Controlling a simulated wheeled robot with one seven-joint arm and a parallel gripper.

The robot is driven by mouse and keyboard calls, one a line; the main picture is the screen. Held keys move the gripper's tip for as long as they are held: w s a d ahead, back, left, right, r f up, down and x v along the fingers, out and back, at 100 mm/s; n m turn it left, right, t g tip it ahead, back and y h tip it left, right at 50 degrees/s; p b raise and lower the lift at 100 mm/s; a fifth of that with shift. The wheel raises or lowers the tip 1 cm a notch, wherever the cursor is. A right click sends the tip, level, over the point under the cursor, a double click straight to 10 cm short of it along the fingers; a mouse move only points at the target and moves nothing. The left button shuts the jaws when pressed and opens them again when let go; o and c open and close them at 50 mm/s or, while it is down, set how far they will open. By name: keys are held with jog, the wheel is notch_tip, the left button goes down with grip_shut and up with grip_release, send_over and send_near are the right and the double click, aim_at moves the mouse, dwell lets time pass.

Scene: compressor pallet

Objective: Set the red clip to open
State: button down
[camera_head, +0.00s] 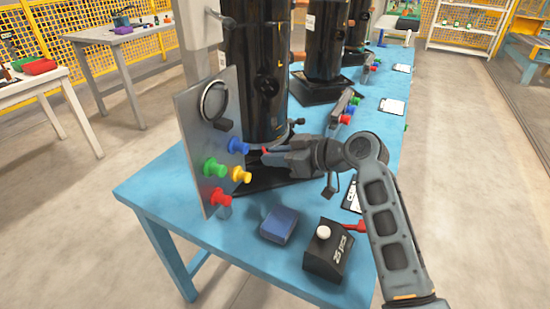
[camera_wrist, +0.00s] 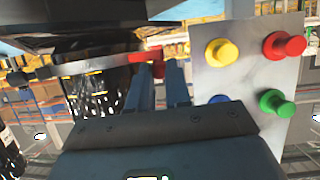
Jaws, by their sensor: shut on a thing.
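The red clip (camera_head: 264,151) is a small red piece low on the near black compressor cylinder (camera_head: 254,70), just behind the panel with coloured knobs. In the wrist view the red clip (camera_wrist: 152,68) shows as a red-ended lever reaching in from the left to my fingertips. My gripper (camera_head: 268,157) reaches in from the right, and in the wrist view its two blue fingers (camera_wrist: 159,78) are closed on the red end. The fingers hide part of the clip, and its exact angle is hard to tell.
An upright grey panel (camera_head: 188,122) with blue, green, yellow and red knobs stands close left of my gripper. A blue block (camera_head: 279,224) and a black box with a white button (camera_head: 328,252) sit on the blue table (camera_head: 150,187). More black cylinders stand behind.

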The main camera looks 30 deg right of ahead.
jog(key=c, duration=1.3)
grip_release()
jog(key=shift+c, duration=0.2)
jog(key=shift+d, duration=0.1)
jog(key=v, duration=0.7)
jog(key=shift+s+d+r, duration=0.2)
jog(key=shift+s, duration=0.1)
